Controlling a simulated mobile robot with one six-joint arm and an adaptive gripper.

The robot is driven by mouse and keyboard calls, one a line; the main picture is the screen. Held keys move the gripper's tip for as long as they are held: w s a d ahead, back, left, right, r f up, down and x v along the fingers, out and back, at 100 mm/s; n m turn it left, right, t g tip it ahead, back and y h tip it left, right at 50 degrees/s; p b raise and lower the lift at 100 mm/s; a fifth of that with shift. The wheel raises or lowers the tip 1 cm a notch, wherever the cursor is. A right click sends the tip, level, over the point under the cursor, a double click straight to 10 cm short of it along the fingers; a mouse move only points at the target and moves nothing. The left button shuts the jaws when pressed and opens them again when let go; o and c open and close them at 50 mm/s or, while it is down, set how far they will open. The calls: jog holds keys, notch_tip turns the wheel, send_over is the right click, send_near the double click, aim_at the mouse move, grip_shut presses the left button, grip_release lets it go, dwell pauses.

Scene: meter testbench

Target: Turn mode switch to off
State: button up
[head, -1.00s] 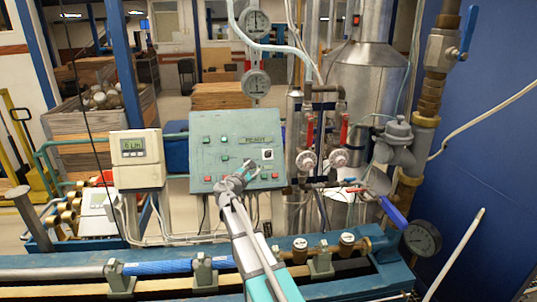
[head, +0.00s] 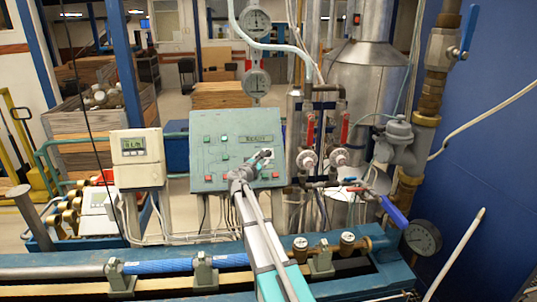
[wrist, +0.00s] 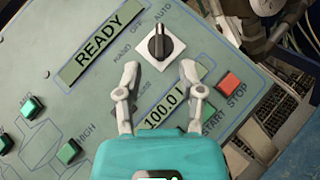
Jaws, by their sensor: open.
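The mode switch (wrist: 160,44) is a black rotary knob on a pale plate, with HAND, OFF and AUTO printed around it. Its white mark points up in the wrist view, towards AUTO. My gripper (wrist: 160,70) is open, its two pale fingertips just below the knob in that view, one towards each side. Nothing is between the fingers, and contact with the knob cannot be made out. In the head view my gripper (head: 264,155) is at the right part of the green control panel (head: 205,125) and covers most of the switch.
A READY display (wrist: 98,46) is left of the knob, and a 100.0 display (wrist: 165,117) is partly behind the fingers. A red STOP button (wrist: 229,83) and green START button (wrist: 207,112) are close to the right finger.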

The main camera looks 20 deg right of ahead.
aim_at(268, 153)
jog(key=shift+x, duration=3.1)
jog(key=shift+c, duration=0.3)
grip_shut()
